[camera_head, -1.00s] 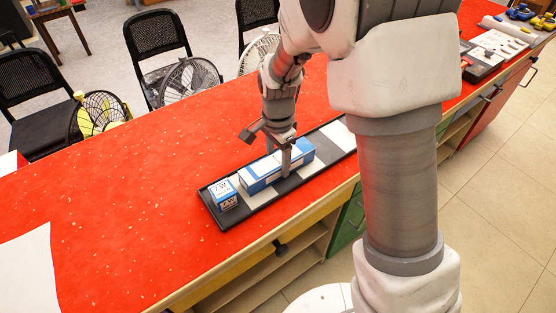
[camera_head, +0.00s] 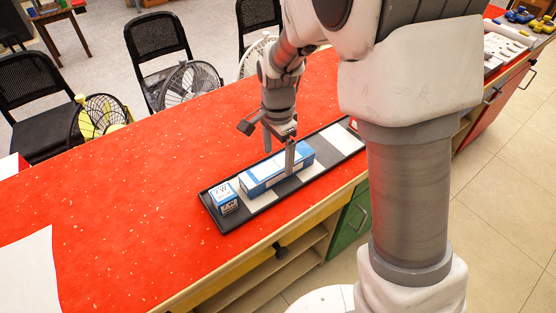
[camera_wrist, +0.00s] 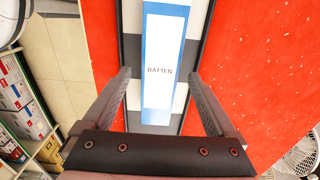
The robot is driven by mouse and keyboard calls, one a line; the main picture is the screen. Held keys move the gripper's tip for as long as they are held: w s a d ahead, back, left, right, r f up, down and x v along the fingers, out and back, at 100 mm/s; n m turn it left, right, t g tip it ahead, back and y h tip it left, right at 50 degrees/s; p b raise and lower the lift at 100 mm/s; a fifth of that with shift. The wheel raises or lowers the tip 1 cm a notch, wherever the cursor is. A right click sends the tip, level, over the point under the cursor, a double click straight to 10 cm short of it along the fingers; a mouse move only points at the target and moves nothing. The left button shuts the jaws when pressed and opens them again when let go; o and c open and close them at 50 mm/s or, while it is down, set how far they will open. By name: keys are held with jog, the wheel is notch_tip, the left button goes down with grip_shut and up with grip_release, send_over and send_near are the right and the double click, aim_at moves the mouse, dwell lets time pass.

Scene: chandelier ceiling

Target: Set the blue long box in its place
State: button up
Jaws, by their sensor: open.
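The blue long box (camera_head: 262,178), blue with a white top, lies lengthwise in a dark tray (camera_head: 226,230) on the red counter. The tray floor has grey and white sections. In the wrist view the box (camera_wrist: 162,60) shows the word BATTEN on its white face. My gripper (camera_head: 279,163) is open over the box, with one finger on its near side and one on its far side. In the wrist view the box lies between the spread fingers (camera_wrist: 159,85), with gaps on both sides. Contact cannot be told.
A small blue and white box (camera_head: 224,198) stands at the tray's left end. The white section (camera_head: 342,139) at the tray's right end is bare.

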aim_at(278, 163)
notch_tip(278, 163, up, 9)
jog(key=p, duration=0.1)
jog(key=s+d+r+n+t, duration=0.2)
jog(key=s+d+r+n, duration=0.3)
jog(key=s, duration=0.4)
jog(key=s+d+r+n+t, duration=0.3)
jog(key=s+d+r+n, duration=0.3)
jog(key=s, duration=0.3)
jog(key=shift+s+d+t, duration=0.3)
jog(key=shift+s+d, duration=0.05)
jog(key=shift+d, duration=0.4)
notch_tip(278, 163, up, 6)
jog(key=p, duration=0.6)
